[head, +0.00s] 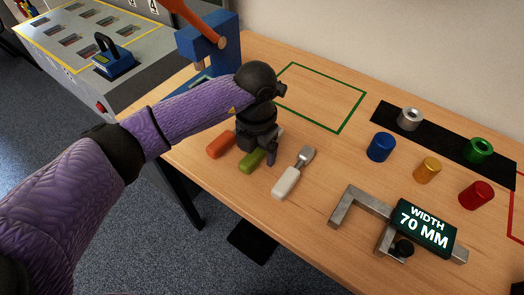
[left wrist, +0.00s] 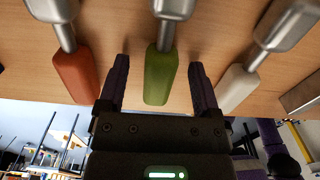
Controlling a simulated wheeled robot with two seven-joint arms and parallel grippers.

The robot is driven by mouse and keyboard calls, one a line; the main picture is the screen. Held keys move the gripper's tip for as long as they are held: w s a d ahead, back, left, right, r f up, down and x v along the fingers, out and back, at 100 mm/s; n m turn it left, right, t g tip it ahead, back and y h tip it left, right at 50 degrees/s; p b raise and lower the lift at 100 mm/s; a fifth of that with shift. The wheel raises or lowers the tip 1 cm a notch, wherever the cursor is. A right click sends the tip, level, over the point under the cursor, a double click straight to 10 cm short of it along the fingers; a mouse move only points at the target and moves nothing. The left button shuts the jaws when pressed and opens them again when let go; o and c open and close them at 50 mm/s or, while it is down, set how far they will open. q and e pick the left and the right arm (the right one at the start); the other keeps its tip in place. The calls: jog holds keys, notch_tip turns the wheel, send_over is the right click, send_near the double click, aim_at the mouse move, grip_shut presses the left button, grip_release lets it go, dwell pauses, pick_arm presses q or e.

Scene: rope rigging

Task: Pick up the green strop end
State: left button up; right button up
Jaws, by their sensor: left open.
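The green strop end (head: 252,160) lies on the wooden table, between an orange-handled one (head: 220,145) and a white-handled one (head: 287,182). My left gripper (head: 264,152) is right over it in the head view and hides part of it. In the left wrist view the green handle (left wrist: 160,78) shows between the two open fingers, with a gap on each side, and its metal end points away from the gripper. The orange handle (left wrist: 75,75) is outside the left finger and the white handle (left wrist: 239,88) outside the right finger. My right gripper is not in view.
A caliper-like gauge reading "WIDTH 70 MM" (head: 423,228) lies at the front right. Blue (head: 381,147), yellow (head: 427,169) and red (head: 476,195) cylinders stand near a black strip (head: 440,138). A blue stand (head: 222,45) is behind the arm. The green-outlined area (head: 322,97) is mostly clear.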

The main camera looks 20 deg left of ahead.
aim_at(257, 150)
pick_arm(q)
jog(key=c, duration=0.7)
grip_shut()
jog(key=shift+r, duration=0.25)
notch_tip(257, 150, up, 9)
jog(key=p, duration=0.3)
jog(key=shift+r+p, duration=0.15)
jog(key=shift+p, duration=0.25)
jog(key=s+a+r+m, duration=0.1)
jog(key=s+m, duration=0.3)
jog(key=m, duration=1.2)
jog(key=s+a+r+m, duration=0.1)
jog(key=s+m, duration=0.3)
jog(key=m, duration=1.2)
jog(key=shift+a+r, duration=0.3)
jog(key=shift+r, duration=0.05)
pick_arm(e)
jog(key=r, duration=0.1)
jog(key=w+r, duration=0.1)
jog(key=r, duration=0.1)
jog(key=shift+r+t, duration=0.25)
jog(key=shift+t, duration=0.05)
